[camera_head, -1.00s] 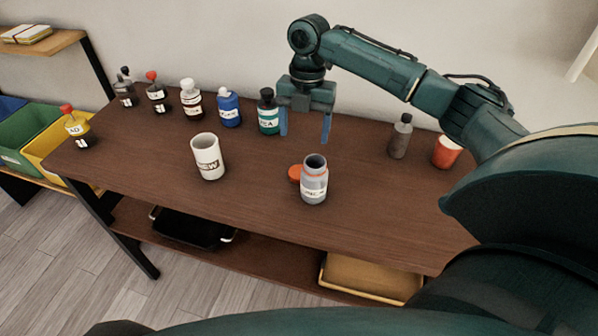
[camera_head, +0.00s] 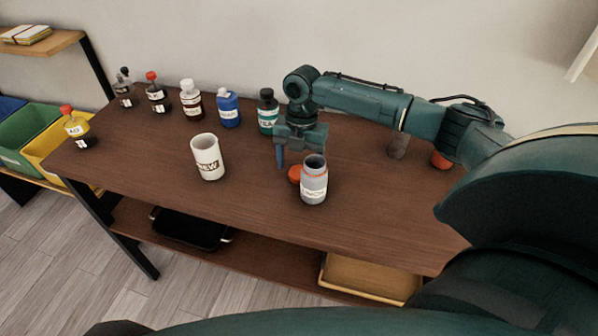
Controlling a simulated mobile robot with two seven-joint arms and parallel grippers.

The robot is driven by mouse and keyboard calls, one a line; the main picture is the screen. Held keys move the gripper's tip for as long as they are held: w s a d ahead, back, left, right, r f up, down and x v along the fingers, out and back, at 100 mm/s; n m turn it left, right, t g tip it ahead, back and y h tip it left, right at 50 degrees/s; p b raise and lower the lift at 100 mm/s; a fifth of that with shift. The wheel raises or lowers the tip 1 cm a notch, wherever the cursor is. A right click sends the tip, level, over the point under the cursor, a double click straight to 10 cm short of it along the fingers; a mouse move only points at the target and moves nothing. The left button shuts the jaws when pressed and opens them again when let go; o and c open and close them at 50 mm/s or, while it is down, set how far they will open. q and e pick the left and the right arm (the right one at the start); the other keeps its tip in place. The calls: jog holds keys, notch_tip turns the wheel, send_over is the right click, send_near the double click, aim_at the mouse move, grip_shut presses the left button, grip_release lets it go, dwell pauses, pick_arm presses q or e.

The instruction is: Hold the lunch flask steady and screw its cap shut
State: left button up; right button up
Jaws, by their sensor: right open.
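The lunch flask (camera_head: 313,185) is a grey jar with a white label and an orange ring near its neck. It stands upright and uncapped on the brown table, its mouth open. The orange cap (camera_head: 295,174) lies on the table just behind and left of the flask, partly hidden by it. My right gripper (camera_head: 296,160) is open and empty, pointing down above and just behind the cap. One blue finger shows left of the cap; the other is mostly hidden near the flask's mouth. My left gripper is out of view.
A white mug (camera_head: 208,157) stands left of the flask. A grey bottle (camera_head: 398,145) and a red cup (camera_head: 441,160) stand partly behind my right arm. The table front is clear.

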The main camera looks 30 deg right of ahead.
aim_at(300, 171)
jog(key=shift+f, duration=0.7)
jog(key=c, duration=1)
jog(key=shift+c, duration=0.2)
jog(key=shift+r, duration=0.15)
notch_tip(300, 171, up, 18)
